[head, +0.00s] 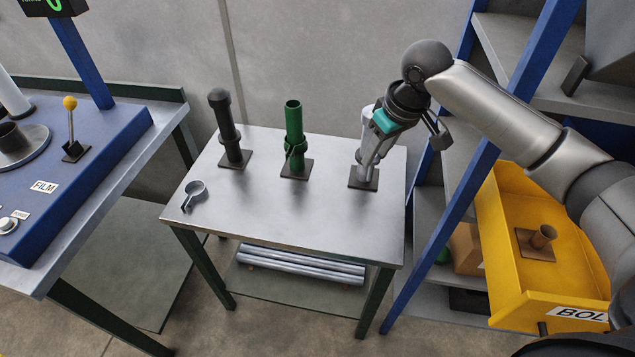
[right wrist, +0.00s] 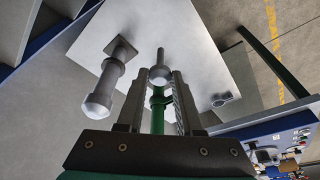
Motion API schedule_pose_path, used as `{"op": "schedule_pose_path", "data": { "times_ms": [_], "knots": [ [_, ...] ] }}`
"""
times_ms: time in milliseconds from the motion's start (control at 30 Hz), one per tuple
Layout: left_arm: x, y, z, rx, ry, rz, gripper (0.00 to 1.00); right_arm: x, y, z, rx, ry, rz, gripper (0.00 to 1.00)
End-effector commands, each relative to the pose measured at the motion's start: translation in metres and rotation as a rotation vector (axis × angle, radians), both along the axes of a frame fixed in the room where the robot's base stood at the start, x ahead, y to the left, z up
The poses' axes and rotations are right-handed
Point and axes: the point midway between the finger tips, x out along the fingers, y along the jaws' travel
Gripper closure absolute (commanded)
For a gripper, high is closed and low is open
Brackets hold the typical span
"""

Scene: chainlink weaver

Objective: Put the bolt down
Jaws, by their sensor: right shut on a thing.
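My right gripper (head: 371,160) hangs fingers-down by the pale grey post (head: 367,118) at the right of the metal table (head: 300,220). In the right wrist view its fingers (right wrist: 160,76) are shut on the bolt (right wrist: 160,55), a grey piece with a round head and a thin shank pointing away from the gripper. In the head view the bolt is hard to tell from the grey post and fingers. The grey post also shows at the left of the wrist view (right wrist: 112,80). My left gripper is not in view.
A green post (head: 293,120) and a black post (head: 226,125) stand on the table. A grey ring-ended piece (head: 193,193) lies near its left edge. The table's front middle is clear. A yellow bin (head: 565,265) marked BOL is at right, beside blue shelf uprights (head: 440,225).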

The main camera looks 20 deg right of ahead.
Motion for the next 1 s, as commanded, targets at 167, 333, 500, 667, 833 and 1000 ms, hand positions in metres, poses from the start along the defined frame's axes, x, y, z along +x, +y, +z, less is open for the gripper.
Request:
{"op": "schedule_pose_path", "data": {
  "times_ms": [167,333,500,667,833,1000],
  "knots": [
    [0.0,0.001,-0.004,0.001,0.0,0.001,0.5,-0.001,-0.001,-0.02,0.0,0.005,0.0,1.0],
    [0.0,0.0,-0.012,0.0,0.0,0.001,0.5,-0.002,0.0,-0.065,0.0,0.007,0.0,1.0],
    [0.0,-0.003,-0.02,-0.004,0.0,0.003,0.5,-0.001,0.0,-0.111,0.0,0.005,-0.002,1.0],
    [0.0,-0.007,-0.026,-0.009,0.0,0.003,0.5,-0.001,0.0,-0.144,-0.001,0.004,0.0,1.0],
    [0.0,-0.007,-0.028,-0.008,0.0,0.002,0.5,0.0,0.0,-0.158,-0.001,0.002,-0.001,1.0],
    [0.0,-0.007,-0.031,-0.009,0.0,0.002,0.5,-0.001,0.0,-0.174,-0.001,0.003,0.0,1.0]
  ]
}}
